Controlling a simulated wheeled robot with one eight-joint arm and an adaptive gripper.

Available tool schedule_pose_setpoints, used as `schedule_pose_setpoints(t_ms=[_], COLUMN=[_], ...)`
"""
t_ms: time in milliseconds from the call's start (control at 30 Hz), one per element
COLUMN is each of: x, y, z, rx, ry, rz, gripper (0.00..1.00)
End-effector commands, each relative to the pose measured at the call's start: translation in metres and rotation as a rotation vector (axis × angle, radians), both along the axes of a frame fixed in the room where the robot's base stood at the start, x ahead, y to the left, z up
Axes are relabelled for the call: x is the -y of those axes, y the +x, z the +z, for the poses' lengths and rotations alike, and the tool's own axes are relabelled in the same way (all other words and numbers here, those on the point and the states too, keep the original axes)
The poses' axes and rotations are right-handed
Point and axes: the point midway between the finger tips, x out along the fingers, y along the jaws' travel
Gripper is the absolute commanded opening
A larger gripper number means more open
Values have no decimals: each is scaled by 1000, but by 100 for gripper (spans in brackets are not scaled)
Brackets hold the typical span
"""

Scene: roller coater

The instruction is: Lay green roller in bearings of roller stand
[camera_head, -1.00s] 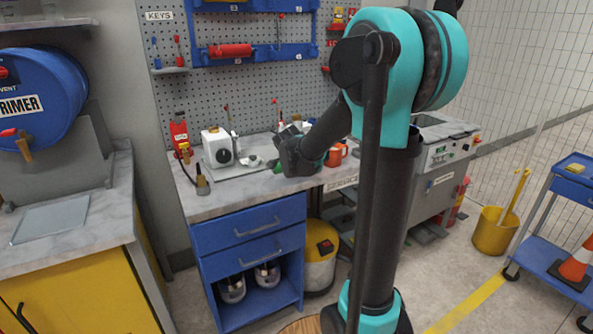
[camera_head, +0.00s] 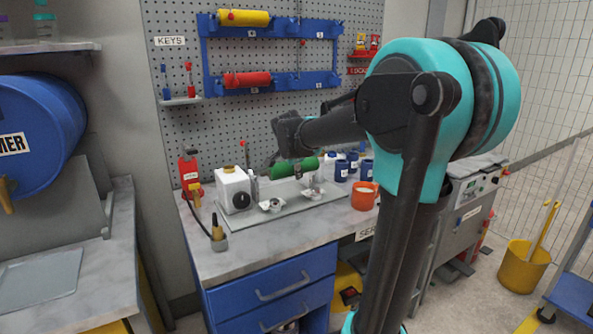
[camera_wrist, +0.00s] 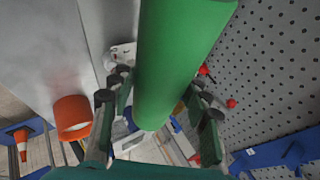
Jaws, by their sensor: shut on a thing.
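The green roller (camera_head: 297,167) is held by my gripper (camera_head: 297,172) and lies roughly level above the bench, with its axis left to right in the head view. In the wrist view the green roller (camera_wrist: 172,60) passes between the two fingers of my gripper (camera_wrist: 155,112), which is shut on it. The roller stand (camera_head: 287,217) is a grey plate on the bench below. On it stand two silver bearings (camera_head: 271,205) (camera_head: 311,192) and a white unit with a black knob. The roller appears above the bearings and apart from them.
The pegboard holds a yellow roller (camera_head: 243,18) and a red roller (camera_head: 247,79).

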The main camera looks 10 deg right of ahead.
Motion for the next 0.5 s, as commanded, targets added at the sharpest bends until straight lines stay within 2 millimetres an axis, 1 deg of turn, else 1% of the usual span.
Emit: schedule_pose_setpoints(t_ms=[100, 500], x=[-4, -15], y=[11, 44], z=[0, -3], rx=[1, 1], ry=[0, 1], rz=[0, 1], gripper=[22, 22])
